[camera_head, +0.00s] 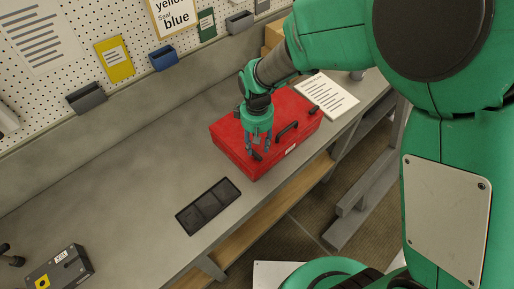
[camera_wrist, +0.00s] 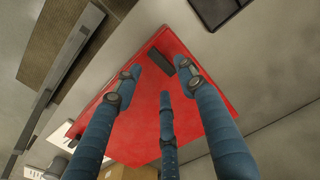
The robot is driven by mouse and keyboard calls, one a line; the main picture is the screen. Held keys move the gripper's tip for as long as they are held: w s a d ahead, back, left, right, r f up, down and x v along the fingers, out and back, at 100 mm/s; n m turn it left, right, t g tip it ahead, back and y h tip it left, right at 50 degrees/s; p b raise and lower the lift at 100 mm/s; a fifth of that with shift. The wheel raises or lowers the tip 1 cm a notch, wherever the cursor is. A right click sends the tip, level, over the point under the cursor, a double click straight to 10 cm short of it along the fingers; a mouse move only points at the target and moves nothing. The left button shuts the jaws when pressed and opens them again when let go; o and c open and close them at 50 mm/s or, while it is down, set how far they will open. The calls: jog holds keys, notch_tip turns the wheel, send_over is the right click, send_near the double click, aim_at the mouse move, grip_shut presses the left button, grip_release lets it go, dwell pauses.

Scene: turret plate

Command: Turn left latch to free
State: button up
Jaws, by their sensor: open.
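The right latch (camera_head: 314,110) is near the other end. My gripper (camera_head: 258,147) is above the left latch with its fingers pointing down. In the wrist view my three blue fingers (camera_wrist: 162,80) are spread over the red case (camera_wrist: 145,120). A dark bar, likely the latch (camera_wrist: 162,63), shows between the fingertips; contact cannot be told.
A black compartment tray (camera_head: 208,206) lies left of the case. A dark box with a yellow mark (camera_head: 60,272) stands at the lower left. A printed sheet (camera_head: 327,95) lies behind the case. Bins (camera_head: 163,58) hang on the pegboard. The bench's middle left is clear.

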notch_tip(320, 180, up, 8)
dwell(0.4)
jog(key=shift+f, duration=0.1)
dwell(0.4)
jog(key=s+d+r+m+t+b, duration=0.1)
jog(key=s+d+r+m+b, duration=0.15)
jog(key=s+d+r, duration=0.35)
jog(key=s+d+r+m+t+b, duration=0.1)
jog(key=d+r+m+t+b, duration=0.2)
jog(key=d, duration=0.5)
jog(key=s+d+r+m+t+b, duration=0.1)
jog(key=s+d+m+b, duration=0.2)
jog(key=s+d, duration=0.6)
jog(key=s+b, duration=0.2)
jog(key=s, duration=0.1)
jog(key=shift+s+t+b, duration=0.3)
jog(key=shift+s, duration=0.1)
jog(key=shift+d+r, duration=0.1)
